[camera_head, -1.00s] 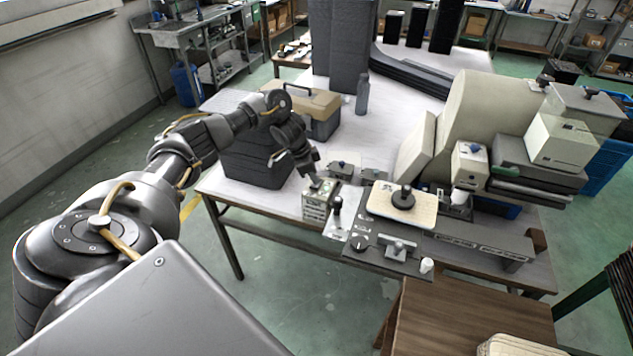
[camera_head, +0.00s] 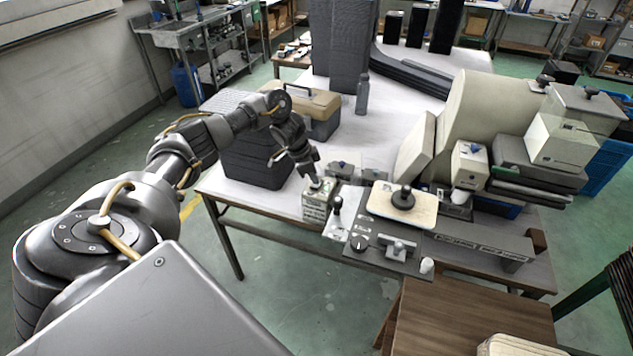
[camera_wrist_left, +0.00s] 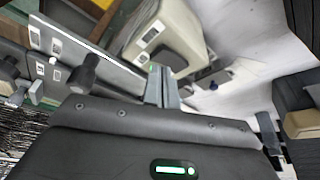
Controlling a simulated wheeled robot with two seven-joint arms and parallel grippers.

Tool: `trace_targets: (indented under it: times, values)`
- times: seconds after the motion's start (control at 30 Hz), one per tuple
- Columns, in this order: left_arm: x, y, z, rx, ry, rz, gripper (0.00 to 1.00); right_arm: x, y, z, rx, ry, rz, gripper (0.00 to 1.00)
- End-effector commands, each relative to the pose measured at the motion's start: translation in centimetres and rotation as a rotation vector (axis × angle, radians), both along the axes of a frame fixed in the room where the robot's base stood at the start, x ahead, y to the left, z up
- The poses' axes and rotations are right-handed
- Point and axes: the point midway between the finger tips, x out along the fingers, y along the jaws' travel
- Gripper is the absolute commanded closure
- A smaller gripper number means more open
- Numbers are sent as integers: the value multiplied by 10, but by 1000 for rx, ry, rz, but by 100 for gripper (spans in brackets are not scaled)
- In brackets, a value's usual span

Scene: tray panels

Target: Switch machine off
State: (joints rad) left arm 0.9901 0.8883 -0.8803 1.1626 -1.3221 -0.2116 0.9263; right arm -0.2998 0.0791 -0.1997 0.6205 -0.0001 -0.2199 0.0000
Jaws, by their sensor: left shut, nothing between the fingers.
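The machine (camera_head: 400,246) stands on the white-topped table, with a dark control panel at its front. A small pale switch box (camera_head: 316,214) stands at its left end, with something green on its top. My left gripper (camera_head: 316,184) is shut and empty, its tip pointing down at the top of this box. I cannot tell whether it touches. The shut fingers also show in the left wrist view (camera_wrist_left: 162,88). My right gripper is not in view.
A cream plate with a black knob (camera_head: 403,199) lies over the panel. A large beige housing (camera_head: 480,120) stands to the right. Dark stacked trays (camera_head: 258,155) and a toolbox (camera_head: 313,108) stand behind my left forearm. A wooden table (camera_head: 470,315) stands in front.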

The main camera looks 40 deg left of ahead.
Motion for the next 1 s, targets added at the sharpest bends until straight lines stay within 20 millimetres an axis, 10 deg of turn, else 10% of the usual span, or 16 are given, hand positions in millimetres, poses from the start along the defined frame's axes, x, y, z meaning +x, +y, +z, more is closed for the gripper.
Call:
trace_targets:
  times: [1.0]
  values:
    - [0,0,-9,0,0,0,100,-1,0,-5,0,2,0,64]
